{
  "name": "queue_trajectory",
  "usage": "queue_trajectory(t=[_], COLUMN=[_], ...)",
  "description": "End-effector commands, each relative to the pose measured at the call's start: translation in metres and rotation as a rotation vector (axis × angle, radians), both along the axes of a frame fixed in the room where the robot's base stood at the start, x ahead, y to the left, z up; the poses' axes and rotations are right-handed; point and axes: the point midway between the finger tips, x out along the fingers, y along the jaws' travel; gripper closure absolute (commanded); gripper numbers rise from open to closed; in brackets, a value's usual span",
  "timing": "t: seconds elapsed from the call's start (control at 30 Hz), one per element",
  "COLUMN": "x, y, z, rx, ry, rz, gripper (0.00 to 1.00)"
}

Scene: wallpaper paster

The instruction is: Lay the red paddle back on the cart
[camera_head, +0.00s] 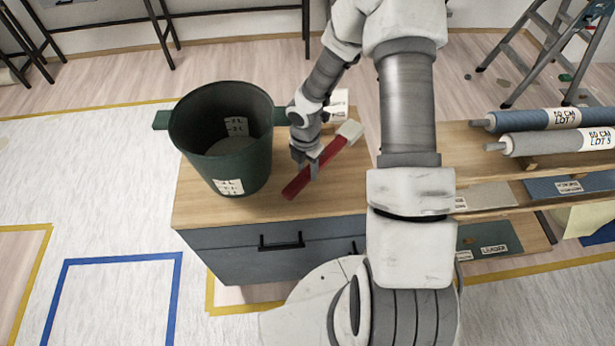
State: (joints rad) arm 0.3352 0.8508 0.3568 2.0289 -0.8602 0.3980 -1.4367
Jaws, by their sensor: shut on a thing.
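The red paddle (299,183) has a long red handle and a pale block-like head at its upper right end. My gripper (314,172) is shut on the red handle, pointing down over the cart. The paddle lies at a slant, its red end toward the front edge. I cannot tell whether it touches the top or hangs just above it. The cart (205,213) has a wooden top and a grey-blue drawer front with a black handle. My arm hides part of the cart's right side.
A dark green bucket (222,180) with white labels stands on the cart's left, close beside the paddle. A white label card (340,103) is behind the paddle. Wallpaper rolls (535,119) lie on a wooden rack at right. A stepladder (535,45) stands behind.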

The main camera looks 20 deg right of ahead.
Motion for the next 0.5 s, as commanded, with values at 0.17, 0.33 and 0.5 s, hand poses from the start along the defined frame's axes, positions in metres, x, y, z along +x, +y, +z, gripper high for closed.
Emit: queue_trajectory(t=[0.17, 0.33, 0.5], x=[0.0, 0.0, 0.0], y=[0.0, 0.0, 0.0], z=[-0.02, -0.04, -0.039], rx=[0.0, -0.001, 0.0], ry=[0.001, 0.001, -0.001], rz=[0.002, 0.002, 0.001], gripper=[1.0, 1.0, 1.0])
